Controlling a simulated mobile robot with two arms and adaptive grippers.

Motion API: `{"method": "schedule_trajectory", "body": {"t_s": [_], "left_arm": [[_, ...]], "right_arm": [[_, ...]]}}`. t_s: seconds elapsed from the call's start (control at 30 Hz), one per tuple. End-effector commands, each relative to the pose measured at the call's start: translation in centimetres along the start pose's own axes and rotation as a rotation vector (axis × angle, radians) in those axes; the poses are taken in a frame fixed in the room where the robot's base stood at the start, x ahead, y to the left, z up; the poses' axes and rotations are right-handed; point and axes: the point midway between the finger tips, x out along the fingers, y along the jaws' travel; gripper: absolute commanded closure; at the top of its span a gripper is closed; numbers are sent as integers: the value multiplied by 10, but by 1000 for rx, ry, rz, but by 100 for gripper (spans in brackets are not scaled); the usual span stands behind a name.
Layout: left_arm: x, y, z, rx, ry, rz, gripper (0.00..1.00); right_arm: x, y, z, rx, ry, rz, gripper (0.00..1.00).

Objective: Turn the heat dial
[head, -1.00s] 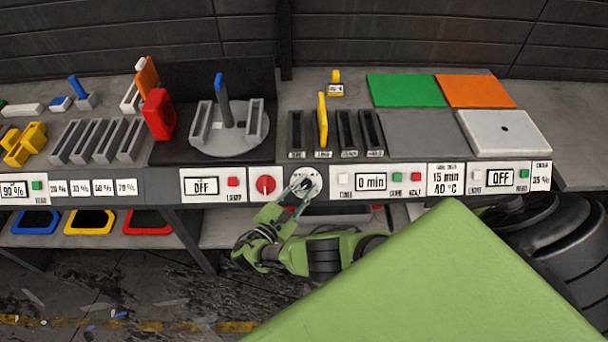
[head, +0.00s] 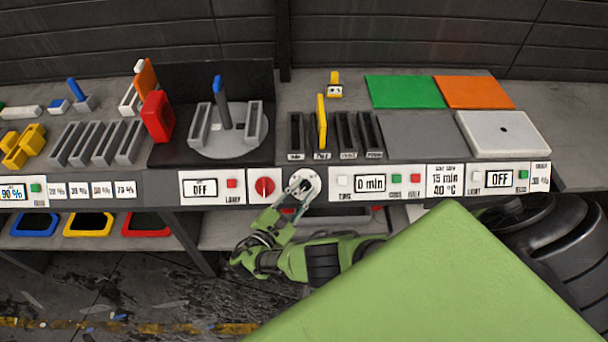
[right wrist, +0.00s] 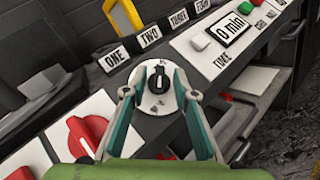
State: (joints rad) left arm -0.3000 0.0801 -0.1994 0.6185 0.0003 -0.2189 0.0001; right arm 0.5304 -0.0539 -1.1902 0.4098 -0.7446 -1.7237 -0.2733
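A round white dial with a black knob (head: 301,184) is on the front panel. In the right wrist view the black knob (right wrist: 158,84) stands near upright. My right gripper (head: 298,196) reaches up to this dial from below. In the right wrist view my right gripper's fingers (right wrist: 159,75) are spread on both sides of the black knob, with a gap visible on each side. A red dial (head: 264,187) on a white plate is just left of it and also shows in the right wrist view (right wrist: 82,136). I see no heat label on either dial. My left gripper is not in view.
Right of the dial is a "0 min" display (head: 370,184) with small buttons. An "OFF" display (head: 203,188) is to the left. Black slots (head: 345,135), one holding a yellow piece (head: 322,122), stand above the dial. The space below the panel has a shelf.

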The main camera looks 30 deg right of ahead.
Motion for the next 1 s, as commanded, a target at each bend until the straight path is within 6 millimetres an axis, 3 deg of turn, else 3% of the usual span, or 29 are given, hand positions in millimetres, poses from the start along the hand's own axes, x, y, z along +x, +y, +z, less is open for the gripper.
{"method": "schedule_trajectory", "body": {"t_s": [0.2,0.4,1.0], "left_arm": [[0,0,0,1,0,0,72],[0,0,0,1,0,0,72],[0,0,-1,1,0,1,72]], "right_arm": [[-39,-1,-1,-2,2,-2,74],[-59,-1,0,-2,1,-1,74],[-62,-2,-1,-2,2,-3,74]]}}
